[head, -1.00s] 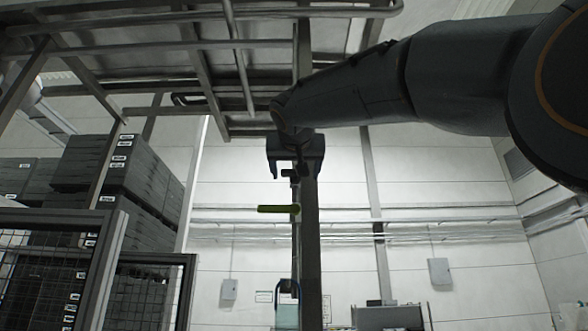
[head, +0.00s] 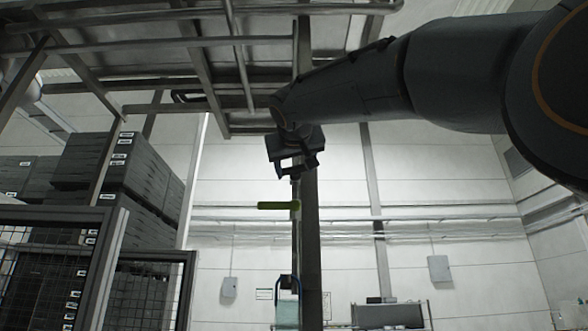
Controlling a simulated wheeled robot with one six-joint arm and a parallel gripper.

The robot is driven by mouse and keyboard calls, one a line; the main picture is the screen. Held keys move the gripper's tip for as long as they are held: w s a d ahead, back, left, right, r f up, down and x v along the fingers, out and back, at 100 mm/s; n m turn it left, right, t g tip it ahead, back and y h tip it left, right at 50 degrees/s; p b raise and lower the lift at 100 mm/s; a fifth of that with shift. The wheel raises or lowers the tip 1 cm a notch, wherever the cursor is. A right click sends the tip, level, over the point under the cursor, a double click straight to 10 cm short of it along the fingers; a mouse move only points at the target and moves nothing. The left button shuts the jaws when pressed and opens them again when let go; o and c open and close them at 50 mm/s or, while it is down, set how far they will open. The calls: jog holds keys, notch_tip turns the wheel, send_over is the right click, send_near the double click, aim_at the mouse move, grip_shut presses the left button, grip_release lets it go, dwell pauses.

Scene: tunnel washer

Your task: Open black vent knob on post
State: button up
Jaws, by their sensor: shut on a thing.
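My gripper (head: 293,169) is at the upper part of the dark vertical post (head: 310,240) in the head view. Its jaws are shut on the black vent knob, which is small, dark and mostly hidden among the fingers, so its exact angle cannot be told. The gripper is tilted, with its right side higher than its left. A yellow-green lever handle (head: 277,206) sticks out to the left from the thin pipe beside the post, a little below my gripper and apart from it.
A metal frame with pipes (head: 215,43) hangs overhead at the left. Stacked grey crates (head: 120,165) and a mesh fence (head: 50,260) stand at the left. A grey wall box (head: 439,269) is at the right. Space right of the post looks open.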

jog(key=n, duration=0.7)
jog(key=shift+a, duration=0.15)
jog(key=n, duration=0.4)
jog(key=shift+f, duration=0.15)
jog(key=shift+f+n, duration=0.1)
jog(key=shift+n, duration=2)
jog(key=o, duration=1)
jog(key=shift+a, duration=0.1)
jog(key=shift+o, duration=0.2)
jog(key=shift+s, duration=0.15)
jog(key=s+b, duration=0.3)
jog(key=s, duration=0.4)
jog(key=shift+s, duration=0.25)
jog(key=shift+s+a, duration=0.1)
jog(key=shift+a, duration=0.1)
